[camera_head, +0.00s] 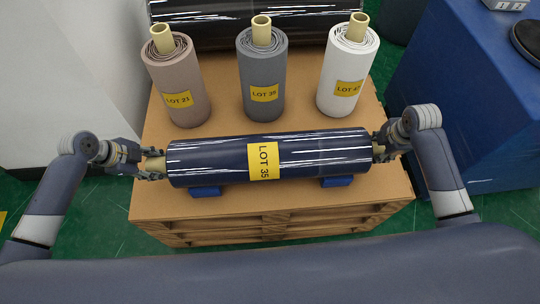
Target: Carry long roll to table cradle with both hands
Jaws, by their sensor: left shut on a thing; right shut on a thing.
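The long roll (215,160) is dark blue, glossy and wrapped, with a yellow "LOT 35" label. It lies crosswise over a cardboard-topped pallet (290,209) in the head view. Two blue cradle blocks (205,191) show below its front side; I cannot tell whether the roll rests on them. My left gripper (152,165) is shut on the cardboard core end at the roll's left. My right gripper (381,148) is shut on the core end at its right. The fingertips are partly hidden against the core ends. No separate table cradle can be made out.
Three upright rolls stand behind the long roll: brown (178,80), grey (260,75) and white (347,70). A black wrapped roll (215,30) lies at the back. A blue-covered block (480,100) stands close on the right. A pale wall or cabinet (65,70) is at left.

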